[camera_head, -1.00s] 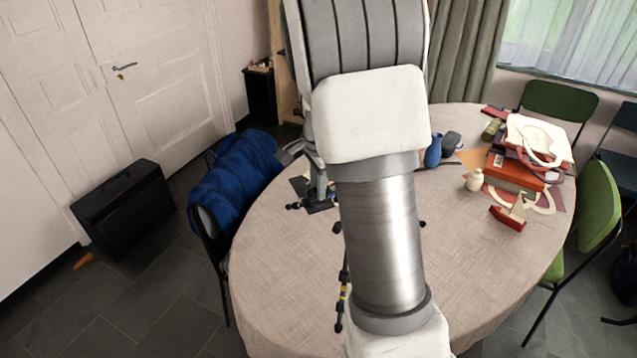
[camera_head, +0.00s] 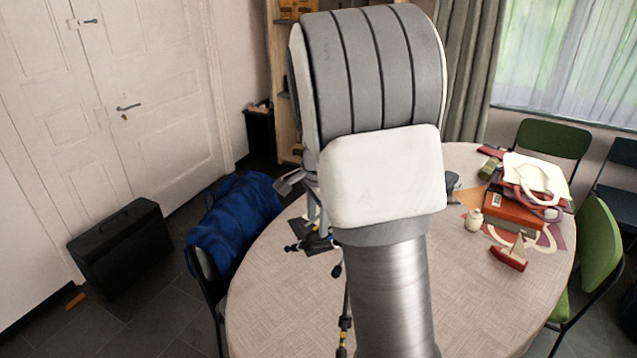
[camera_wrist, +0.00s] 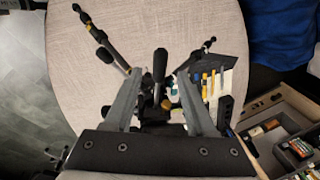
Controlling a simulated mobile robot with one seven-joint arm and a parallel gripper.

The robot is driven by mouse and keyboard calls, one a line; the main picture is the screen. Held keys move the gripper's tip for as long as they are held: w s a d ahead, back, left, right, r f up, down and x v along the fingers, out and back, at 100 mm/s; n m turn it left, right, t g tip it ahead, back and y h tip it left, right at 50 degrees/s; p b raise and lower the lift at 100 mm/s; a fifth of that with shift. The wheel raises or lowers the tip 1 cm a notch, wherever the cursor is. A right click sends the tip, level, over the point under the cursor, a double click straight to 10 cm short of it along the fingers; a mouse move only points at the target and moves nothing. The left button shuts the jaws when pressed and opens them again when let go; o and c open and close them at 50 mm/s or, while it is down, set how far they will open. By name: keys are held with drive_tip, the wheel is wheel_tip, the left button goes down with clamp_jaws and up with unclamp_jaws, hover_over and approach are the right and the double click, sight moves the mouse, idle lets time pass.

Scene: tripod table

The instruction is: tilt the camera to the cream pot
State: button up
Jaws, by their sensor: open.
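The cream pot (camera_head: 474,220), small and rounded, stands on the right of the round table in the head view. The black tripod (camera_head: 312,243) stands on the table's left side, partly hidden behind my arm. In the wrist view the tripod's legs (camera_wrist: 112,46) spread out, and a black-tipped handle (camera_wrist: 160,66) rises between my fingers. My gripper (camera_wrist: 158,78) is open over the tripod, with a finger on either side of the handle. I cannot tell whether they touch it. The camera itself cannot be made out clearly.
The cloth-covered table (camera_head: 290,310) has free room at the front. A blue bag (camera_head: 235,215) hangs over a chair on the left. An open drawer (camera_wrist: 280,135) shows in the wrist view.

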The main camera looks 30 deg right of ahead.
wheel_tip(320, 180, up, 14)
drive_tip(key=s+p, duration=0.1)
drive_tip(key=s, duration=0.1)
drive_tip(key=shift+a+f, duration=0.25)
drive_tip(key=shift+a, duration=0.1)
drive_tip(key=shift+s, duration=0.1)
drive_tip(key=s+a+n+t, duration=0.2)
drive_tip(key=s+a+n, duration=0.4)
drive_tip(key=s+n, duration=0.2)
drive_tip(key=s+a+n+t, duration=0.1)
drive_tip(key=s+a+n, duration=0.5)
drive_tip(key=s+n, duration=0.3)
drive_tip(key=s, duration=0.4)
drive_tip(key=shift+s+f+n+t, duration=0.3)
drive_tip(key=shift+t, duration=0.1)
